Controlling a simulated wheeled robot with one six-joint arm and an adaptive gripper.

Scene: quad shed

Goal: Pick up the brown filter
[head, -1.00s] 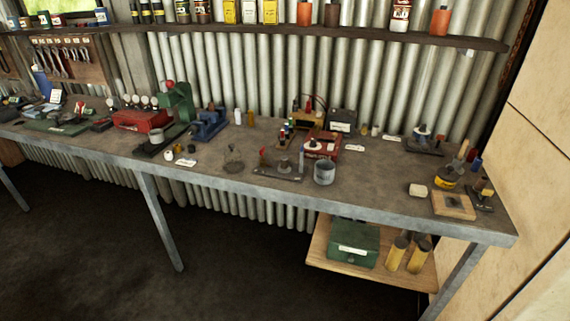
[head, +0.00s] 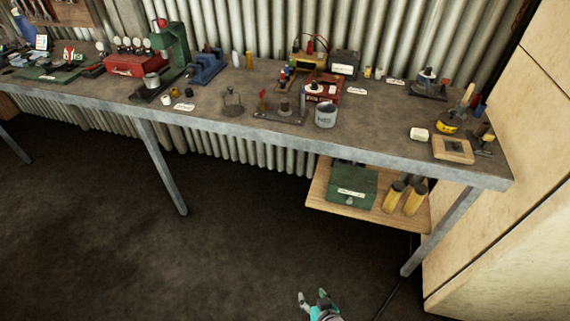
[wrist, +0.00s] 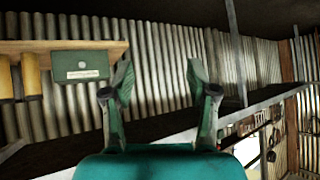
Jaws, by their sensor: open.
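I cannot tell for sure which thing is the brown filter. A small brown, round piece (head: 175,92) sits near the front of the workbench (head: 390,145), beside a small white one, in the head view. A brown cylinder (head: 483,130) stands at the bench's right end. Both are too small to make out well. My gripper (head: 312,295) is low in front of the bench, well away from both. It shows in the wrist view (wrist: 158,82) with its fingers spread and nothing between them.
A low wooden shelf (head: 325,205) under the bench carries a green box (head: 352,186) and yellow cylinders (head: 404,196). A grey can (head: 326,115) and a wooden block (head: 453,149) sit near the bench's front edge. A pale panel (head: 500,220) stands right. The floor is open.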

